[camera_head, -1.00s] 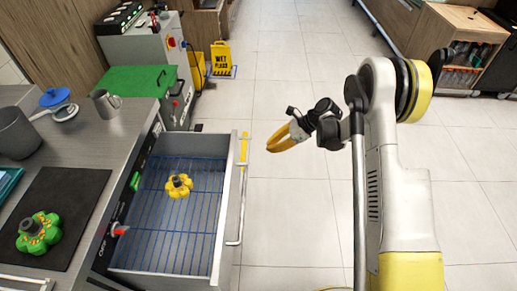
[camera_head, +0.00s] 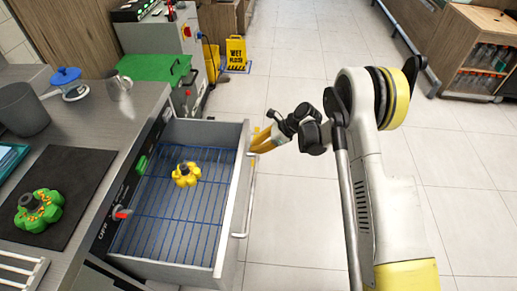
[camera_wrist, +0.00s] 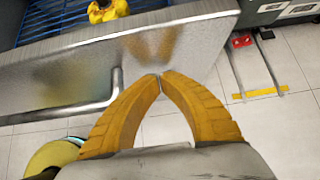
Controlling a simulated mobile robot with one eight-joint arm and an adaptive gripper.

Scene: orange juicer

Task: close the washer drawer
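The washer drawer (camera_head: 232,205) is pulled out from under the metal counter in the head view. Its grey front panel has a bar handle (camera_head: 249,205). A blue wire rack (camera_head: 170,220) lines it, with a yellow flower-shaped part (camera_head: 187,174) on the rack. My gripper (camera_head: 254,141) is at the outer face of the front panel, near its far end. In the wrist view the yellow fingertips (camera_wrist: 161,76) meet with nothing between them, in front of the shiny panel (camera_wrist: 60,75). The handle (camera_wrist: 75,113) is left of the fingers. Whether the tips touch the panel is unclear.
A green flower-shaped part (camera_head: 38,210) lies on a black mat (camera_head: 90,185) on the counter. A red switch (camera_head: 122,213) is on the counter front beside the drawer. A yellow wet-floor sign (camera_head: 236,54) stands beyond.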

